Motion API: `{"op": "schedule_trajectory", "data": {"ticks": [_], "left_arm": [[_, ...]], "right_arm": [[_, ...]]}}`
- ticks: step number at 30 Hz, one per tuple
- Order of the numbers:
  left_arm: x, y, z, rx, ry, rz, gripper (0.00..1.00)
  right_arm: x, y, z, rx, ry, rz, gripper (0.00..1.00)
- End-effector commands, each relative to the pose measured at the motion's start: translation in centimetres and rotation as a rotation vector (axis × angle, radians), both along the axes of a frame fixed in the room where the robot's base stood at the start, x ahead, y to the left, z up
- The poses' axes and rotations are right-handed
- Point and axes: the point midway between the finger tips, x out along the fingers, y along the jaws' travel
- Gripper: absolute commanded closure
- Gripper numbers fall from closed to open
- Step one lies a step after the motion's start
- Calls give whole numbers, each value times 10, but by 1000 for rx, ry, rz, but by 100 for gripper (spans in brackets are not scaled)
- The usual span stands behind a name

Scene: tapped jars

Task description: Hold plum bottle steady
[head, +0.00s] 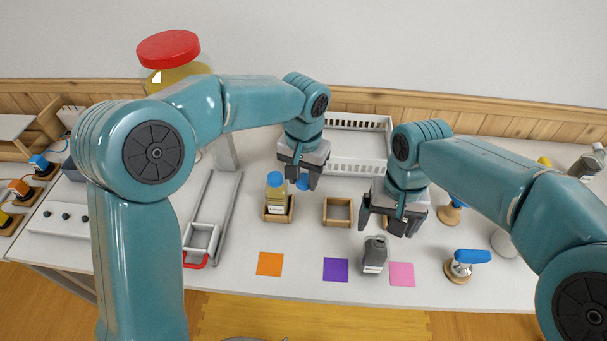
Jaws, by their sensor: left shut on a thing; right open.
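No plum-coloured bottle shows, and the labels are too small to read. A bottle with a blue cap and yellowish contents (276,199) stands upright in a small wooden frame (279,220). A grey jar with a white label (375,254) stands upright on the table between the purple and pink squares. My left gripper (301,181) is just right of and behind the blue-capped bottle, shut on a small blue thing (303,184) mostly hidden by its fingers. My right gripper (391,226) is open and empty, above and behind the grey jar.
An empty wooden frame (338,212) sits between the grippers. A white basket (358,165) stands behind. Orange (270,264), purple (336,269) and pink (402,274) squares lie in front. A blue-handled tap (465,262) stands right; a red-lidded jar (168,52) is back left.

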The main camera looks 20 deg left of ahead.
Motion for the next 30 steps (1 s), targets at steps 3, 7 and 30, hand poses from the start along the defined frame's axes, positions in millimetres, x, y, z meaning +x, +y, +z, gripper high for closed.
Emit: {"op": "schedule_trajectory", "data": {"ticks": [3,7,30], "left_arm": [[0,0,0,0,0,0,90],[0,0,0,0,0,0,90],[0,0,0,0,0,0,90]], "right_arm": [[10,5,13,-9,-46,54,11],[12,6,10,-13,-57,69,11],[12,6,-98,-10,-55,66,11]]}}
